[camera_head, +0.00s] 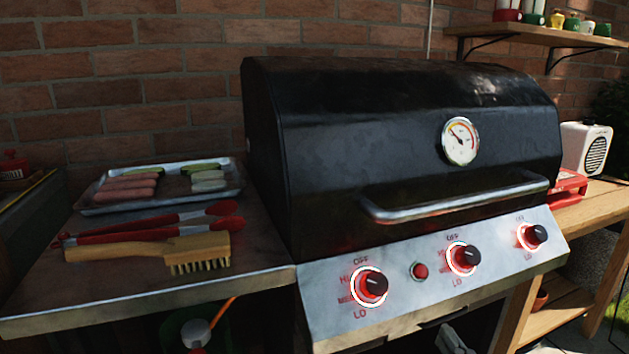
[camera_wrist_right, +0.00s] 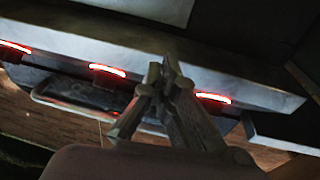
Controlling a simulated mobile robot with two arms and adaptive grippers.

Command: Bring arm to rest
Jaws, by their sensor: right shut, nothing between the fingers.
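My right gripper (camera_head: 452,338) shows only in part at the bottom edge of the head view, below the grill's control panel (camera_head: 340,283). In the right wrist view its fingers (camera_wrist_right: 160,75) are together and hold nothing. They are seen in front of the panel's underside, with glowing red knob rings (camera_wrist_right: 108,71) on both sides. I cannot tell the exact gap to the panel. My left gripper is in neither view.
The black grill (camera_head: 400,130) has its lid down, with a metal handle (camera_head: 455,203) in front. On the left side shelf (camera_head: 110,295) lie a food tray (camera_head: 110,208), red tongs (camera_head: 150,224) and a wooden brush (camera_head: 150,250). A wooden table (camera_head: 590,208) stands at right.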

